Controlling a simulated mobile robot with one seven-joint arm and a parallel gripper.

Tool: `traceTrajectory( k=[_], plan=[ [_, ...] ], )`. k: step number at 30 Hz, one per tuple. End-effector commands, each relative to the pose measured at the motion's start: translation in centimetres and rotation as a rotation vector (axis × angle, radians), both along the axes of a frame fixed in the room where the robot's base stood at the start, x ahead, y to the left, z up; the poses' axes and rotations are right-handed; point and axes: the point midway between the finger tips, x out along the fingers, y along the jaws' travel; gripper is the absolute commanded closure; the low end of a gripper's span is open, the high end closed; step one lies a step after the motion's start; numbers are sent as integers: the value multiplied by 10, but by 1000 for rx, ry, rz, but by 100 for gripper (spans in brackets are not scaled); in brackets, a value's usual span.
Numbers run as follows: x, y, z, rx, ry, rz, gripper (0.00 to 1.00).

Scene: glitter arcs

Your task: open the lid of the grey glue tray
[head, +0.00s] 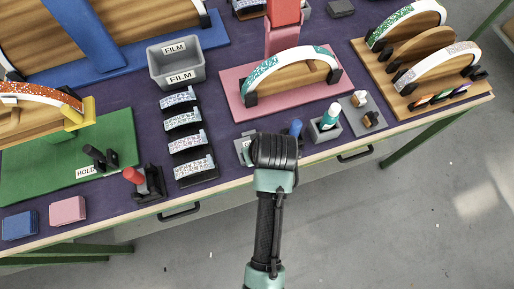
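A small grey tray-like thing (242,149) sits near the table's front edge, mostly hidden behind the end of my arm. It may be the glue tray, but I cannot make out its lid. My gripper (274,150) is over the front edge, just right of this grey piece. The black end of my arm hides the fingers, so I cannot tell whether they are open or shut, or touching anything.
A grey holder with a white and teal bottle (329,118) and a blue-topped thing (296,129) stand close to the right. A rack of glittery arcs (187,143) is on the left. A pink board (231,82) lies behind. Drawer handles (355,154) show on the table front.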

Motion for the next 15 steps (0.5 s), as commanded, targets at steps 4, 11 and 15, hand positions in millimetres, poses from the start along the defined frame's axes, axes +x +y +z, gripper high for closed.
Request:
traceTrajectory(
  k=[4,11,15],
  plan=[
    [3,1,-6,0,-1,0,32],
    [3,1,-6,0,-1,0,32],
    [3,1,-6,0,-1,0,54]
  ],
)
